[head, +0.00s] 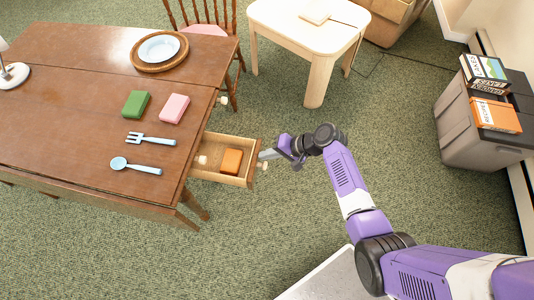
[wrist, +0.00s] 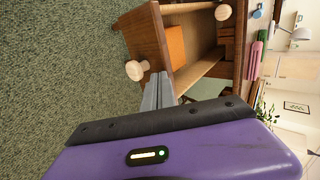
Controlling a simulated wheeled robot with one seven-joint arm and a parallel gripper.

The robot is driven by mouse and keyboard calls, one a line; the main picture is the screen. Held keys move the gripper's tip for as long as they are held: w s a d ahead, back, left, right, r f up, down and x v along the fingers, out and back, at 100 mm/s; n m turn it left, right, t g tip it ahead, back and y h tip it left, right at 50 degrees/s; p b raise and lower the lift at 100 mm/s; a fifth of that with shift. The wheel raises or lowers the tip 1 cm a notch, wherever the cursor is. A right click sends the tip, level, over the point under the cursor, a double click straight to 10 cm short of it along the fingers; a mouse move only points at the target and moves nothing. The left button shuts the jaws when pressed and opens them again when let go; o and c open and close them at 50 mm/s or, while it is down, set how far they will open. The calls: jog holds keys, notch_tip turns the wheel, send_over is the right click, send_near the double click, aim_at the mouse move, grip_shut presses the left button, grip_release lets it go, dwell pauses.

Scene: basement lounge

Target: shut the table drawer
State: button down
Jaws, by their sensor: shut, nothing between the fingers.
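The wooden table drawer (head: 224,181) sticks out from the right end of the brown table (head: 84,95), with its inside visible. An orange block (head: 231,161) lies in it. In the wrist view the drawer (wrist: 201,74) shows sideways with the orange block (wrist: 175,43) and a pale round knob (wrist: 136,70) on its front. My gripper (head: 264,155) is shut and empty, right at the drawer's front panel, close to the knob. In the wrist view its grey fingertips (wrist: 158,77) are together beside the front panel; I cannot tell whether they touch it.
On the tabletop are a plate (head: 159,48), green block (head: 135,104), pink block (head: 174,108), fork (head: 151,139) and spoon (head: 142,165). A white side table (head: 290,35) stands behind, and a grey bin (head: 468,130) with books is right. Carpet between is clear.

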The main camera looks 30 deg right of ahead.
jog(key=w+a+b, duration=0.6)
jog(key=w+a, duration=0.9)
jog(key=shift+w+a+b, duration=0.1)
jog(key=shift+b, duration=0.2)
